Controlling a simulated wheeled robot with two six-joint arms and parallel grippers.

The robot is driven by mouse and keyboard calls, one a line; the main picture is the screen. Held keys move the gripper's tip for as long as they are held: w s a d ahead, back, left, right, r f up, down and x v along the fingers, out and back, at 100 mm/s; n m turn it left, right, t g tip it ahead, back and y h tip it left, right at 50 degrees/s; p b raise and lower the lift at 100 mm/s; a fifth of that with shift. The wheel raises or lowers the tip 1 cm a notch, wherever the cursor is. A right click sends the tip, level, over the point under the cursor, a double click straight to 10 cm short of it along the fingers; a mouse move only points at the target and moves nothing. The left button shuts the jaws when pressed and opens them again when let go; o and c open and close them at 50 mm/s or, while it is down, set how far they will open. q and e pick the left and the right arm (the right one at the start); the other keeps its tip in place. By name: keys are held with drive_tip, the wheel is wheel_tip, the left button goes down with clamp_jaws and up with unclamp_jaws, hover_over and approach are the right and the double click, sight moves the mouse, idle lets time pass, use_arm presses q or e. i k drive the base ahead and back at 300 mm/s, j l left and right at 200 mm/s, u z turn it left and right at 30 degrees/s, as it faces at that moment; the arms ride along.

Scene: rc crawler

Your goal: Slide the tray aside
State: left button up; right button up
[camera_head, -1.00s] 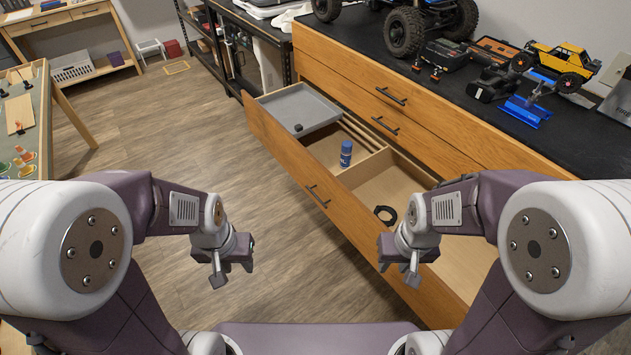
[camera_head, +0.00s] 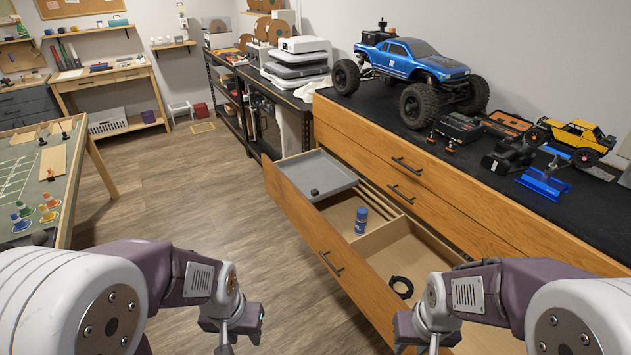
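The grey tray (camera_head: 326,172) sits at the far left end of the open wooden drawer (camera_head: 297,212). A small black knob-like piece (camera_head: 314,192) is on its near part. The blue bottle (camera_head: 361,220) stands upright in the drawer to the right of the tray. A black ring-shaped item (camera_head: 400,287) lies in the compartment nearer to me. My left gripper (camera_head: 226,346) hangs over the floor, left of the drawer, well apart from the tray. My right gripper (camera_head: 432,346) is by the drawer's near end. Their fingers are too small and partly cut off to judge.
The dresser's black top (camera_head: 400,122) carries a blue crawler truck (camera_head: 418,62), a yellow crawler (camera_head: 571,137), a blue stand (camera_head: 545,183) and black boxes. A table with coloured pieces (camera_head: 38,170) is at the left. The wooden floor (camera_head: 190,200) between is clear.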

sight(317, 175)
drive_tip(key=i+j+z, duration=1.2)
drive_tip(key=j, duration=0.3)
drive_tip(key=i+j+z, duration=0.2)
drive_tip(key=j, duration=0.2)
drive_tip(key=j+z, duration=0.25)
drive_tip(key=j, duration=0.2)
drive_tip(key=i, duration=0.05)
